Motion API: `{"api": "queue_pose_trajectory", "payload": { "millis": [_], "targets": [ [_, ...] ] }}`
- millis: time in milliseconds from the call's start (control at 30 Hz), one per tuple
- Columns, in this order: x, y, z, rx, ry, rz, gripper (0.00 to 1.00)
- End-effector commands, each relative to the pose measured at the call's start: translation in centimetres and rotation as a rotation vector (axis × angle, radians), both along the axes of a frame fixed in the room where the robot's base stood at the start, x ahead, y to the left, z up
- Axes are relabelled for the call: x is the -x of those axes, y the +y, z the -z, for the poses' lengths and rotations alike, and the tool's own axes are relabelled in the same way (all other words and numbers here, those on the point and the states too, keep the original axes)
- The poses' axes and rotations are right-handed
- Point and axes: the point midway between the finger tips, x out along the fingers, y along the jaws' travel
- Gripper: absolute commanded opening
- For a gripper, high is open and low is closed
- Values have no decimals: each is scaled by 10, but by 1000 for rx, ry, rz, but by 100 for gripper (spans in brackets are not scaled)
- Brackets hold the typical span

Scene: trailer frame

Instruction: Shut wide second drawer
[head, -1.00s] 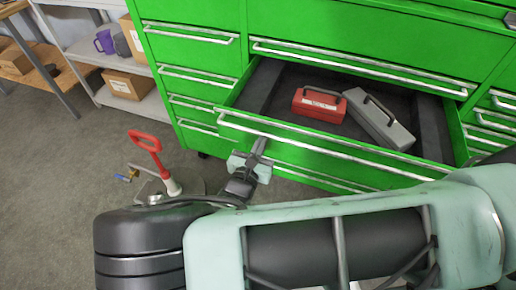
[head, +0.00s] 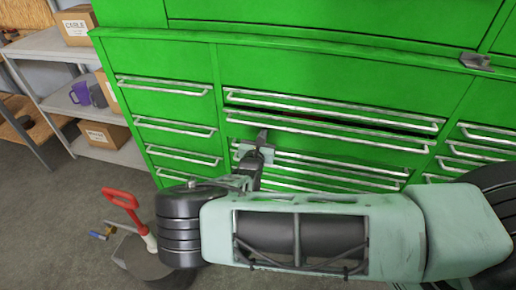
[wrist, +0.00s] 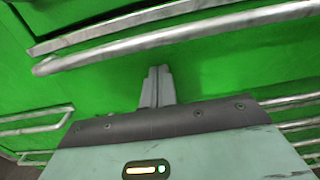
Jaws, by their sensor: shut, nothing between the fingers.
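The wide second drawer (head: 345,145) of the green cabinet is almost flush, with its long metal handle (head: 330,132) just below the handle of the drawer above. A thin dark gap with a trace of red shows between the two handles, so the drawer still stands slightly out. My gripper (head: 262,137) is at the left part of the drawer's front, by the handle. In the wrist view its fingers (wrist: 157,86) are together, with nothing between them, pointing at the green front just under a handle. Whether they touch it I cannot tell.
More narrow drawers with handles (head: 165,87) are at the left, and others at the right. A grey shelf (head: 95,147) with boxes and a purple mug (head: 80,93) stands at the left. A red-handled tool (head: 125,203) stands on the floor near my arm.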

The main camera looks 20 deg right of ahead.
Motion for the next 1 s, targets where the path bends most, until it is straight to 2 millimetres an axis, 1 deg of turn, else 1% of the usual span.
{"api": "queue_pose_trajectory", "payload": {
  "millis": [33, 100, 300, 767, 1000],
  "targets": [
    [-7, -5, 0, 1, -1, 1, 0],
    [-13, -9, 0, 1, -1, 0, 0],
    [-24, -16, 0, 0, 0, 0, 0],
    [-28, -18, -2, 1, -3, 0, 0],
    [-27, -13, -2, 1, -3, 1, 0]
  ]
}}
